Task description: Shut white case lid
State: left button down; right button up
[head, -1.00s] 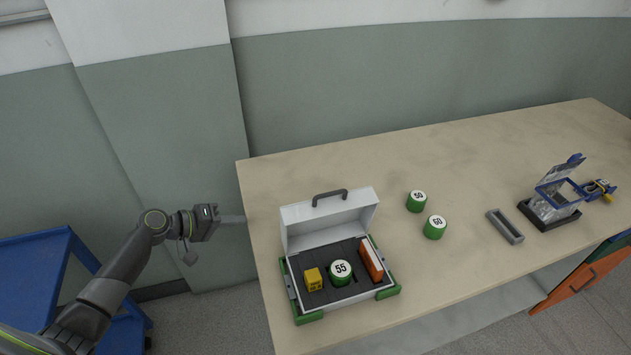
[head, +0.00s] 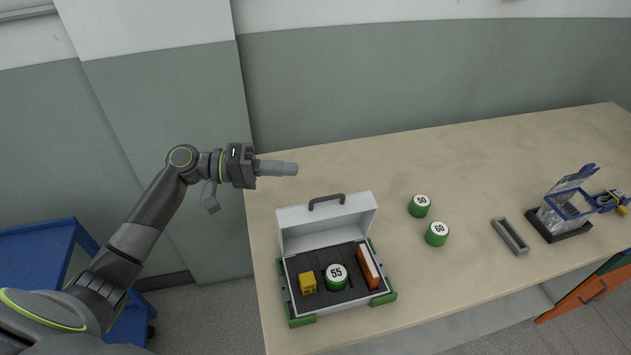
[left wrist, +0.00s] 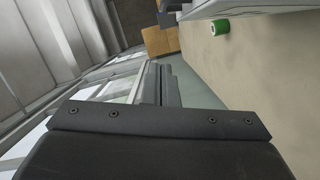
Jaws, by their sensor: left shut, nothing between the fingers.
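The white case (head: 327,216) stands on the near left part of the table with its lid raised and a dark handle on the lid's top edge. Its dark tray (head: 322,258) holds a yellow block (head: 308,283), a green cylinder (head: 336,278) marked 55 or similar, and an orange-and-white piece (head: 369,267). My left gripper (head: 294,169) is shut and empty, above the table's far left edge, behind and above the lid, apart from it. In the left wrist view its shut fingers (left wrist: 160,85) point forward. My right gripper is not in view.
Two green cylinders (head: 419,205) (head: 437,234) stand right of the case. A grey slotted bar (head: 510,236) and a clear blue-framed device (head: 568,209) are farther right. The table (head: 400,165) is clear behind the case. A blue cart (head: 38,262) stands at left.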

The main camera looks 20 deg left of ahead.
pick_arm(q)
jog(key=shift+s+d+f+p, duration=0.25)
jog(key=shift+d+p, duration=0.5)
jog(key=shift+d, duration=0.45)
jog(key=shift+s+d+f+p, duration=0.15)
jog(key=shift+d+f+p, duration=0.2)
jog(key=shift+d+p, duration=0.65)
jog(key=shift+s+d+f+p, duration=0.25)
jog(key=shift+d+p, duration=0.2)
jog(key=shift+d, duration=1)
jog(key=shift+w+f, duration=0.1)
